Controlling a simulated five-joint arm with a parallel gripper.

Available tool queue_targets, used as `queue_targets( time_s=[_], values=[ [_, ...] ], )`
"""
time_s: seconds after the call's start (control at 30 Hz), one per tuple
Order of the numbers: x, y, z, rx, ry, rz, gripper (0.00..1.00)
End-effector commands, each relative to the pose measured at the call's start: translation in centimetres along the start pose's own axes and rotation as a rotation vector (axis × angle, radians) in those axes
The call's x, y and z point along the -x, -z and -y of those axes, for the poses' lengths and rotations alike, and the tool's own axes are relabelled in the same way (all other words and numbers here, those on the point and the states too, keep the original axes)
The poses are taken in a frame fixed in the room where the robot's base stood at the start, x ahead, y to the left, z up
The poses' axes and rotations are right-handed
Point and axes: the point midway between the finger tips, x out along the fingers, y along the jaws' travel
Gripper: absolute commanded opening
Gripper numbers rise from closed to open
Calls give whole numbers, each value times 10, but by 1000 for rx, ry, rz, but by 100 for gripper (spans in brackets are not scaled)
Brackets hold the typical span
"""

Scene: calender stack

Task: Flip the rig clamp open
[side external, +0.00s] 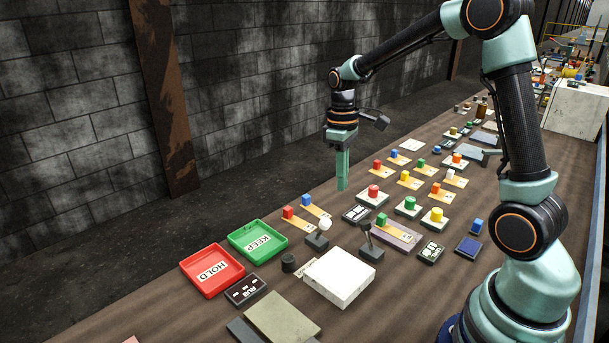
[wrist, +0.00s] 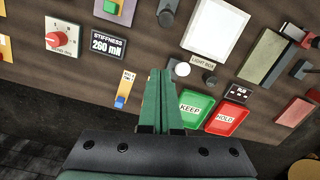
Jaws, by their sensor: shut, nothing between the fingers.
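My gripper (side external: 342,186) points straight down with its green fingers shut and empty, near the table's wall-side edge. Its fingers also show in the wrist view (wrist: 159,75). No part is legibly marked as the rig clamp. A dark upright lever (side external: 367,236) on a dark base stands beside a flat mauve block (side external: 401,240) with a green piece and a tan strip on it; I cannot tell which of these is the clamp. In the wrist view the lever's base (wrist: 167,14) is at the top edge. My gripper is apart from both.
A green KEEP tray (side external: 258,239), a red HOLD tray (side external: 212,270) and a white light box (side external: 339,277) stand nearby. A white ball on a base (side external: 325,224), a stiffness display (wrist: 107,45) reading 260 mN and a red dial (wrist: 60,38) lie around. Several tagged coloured blocks crowd the table.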

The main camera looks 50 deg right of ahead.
Motion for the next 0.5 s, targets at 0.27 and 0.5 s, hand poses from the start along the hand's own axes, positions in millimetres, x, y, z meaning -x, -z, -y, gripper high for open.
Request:
queue_targets(
  time_s=[0.27,0.5],
  values=[
    [0,0,0,0,0,0,0],
    [-15,0,1,0,1,3,0]
  ],
)
